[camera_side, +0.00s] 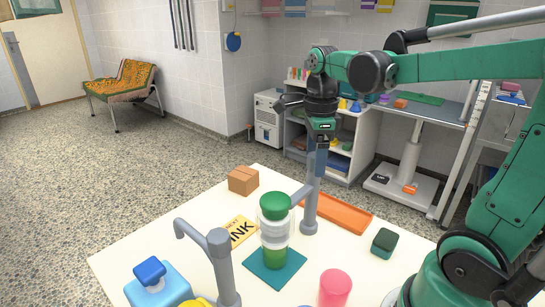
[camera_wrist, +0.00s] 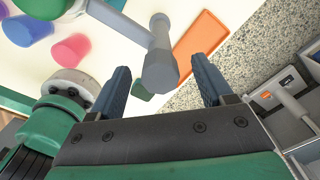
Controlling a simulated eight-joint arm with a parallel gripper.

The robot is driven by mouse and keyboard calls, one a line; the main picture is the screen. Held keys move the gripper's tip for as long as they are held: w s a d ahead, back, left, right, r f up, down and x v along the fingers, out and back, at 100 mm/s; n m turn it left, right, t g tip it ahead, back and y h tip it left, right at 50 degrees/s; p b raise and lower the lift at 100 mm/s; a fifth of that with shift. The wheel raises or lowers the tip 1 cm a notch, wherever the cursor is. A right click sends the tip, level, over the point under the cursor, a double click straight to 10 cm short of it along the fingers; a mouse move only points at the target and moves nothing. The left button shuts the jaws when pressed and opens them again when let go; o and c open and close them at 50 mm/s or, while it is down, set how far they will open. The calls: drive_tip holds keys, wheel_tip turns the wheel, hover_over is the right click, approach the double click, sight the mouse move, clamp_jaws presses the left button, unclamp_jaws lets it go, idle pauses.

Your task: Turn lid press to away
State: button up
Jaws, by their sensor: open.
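A grey post with a side arm (camera_side: 310,212), which I take to be the lid press, stands upright on the white table. Its side arm reaches left toward a clear jar with a green lid (camera_side: 276,207). The jar stands on a teal mat (camera_side: 262,277). My gripper (camera_side: 321,160) points down at the top of this post. In the wrist view my gripper (camera_wrist: 162,84) is open, with the post's top (camera_wrist: 160,72) between its two blue fingers and a gap visible on each side. A second grey post with a hooked arm (camera_side: 222,268) stands at the front left.
An orange tray (camera_side: 337,214) lies behind the post, and a dark green block (camera_side: 384,243) sits to its right.

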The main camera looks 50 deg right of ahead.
drive_tip(key=shift+f, duration=0.1)
clamp_jaws()
idle(1.4)
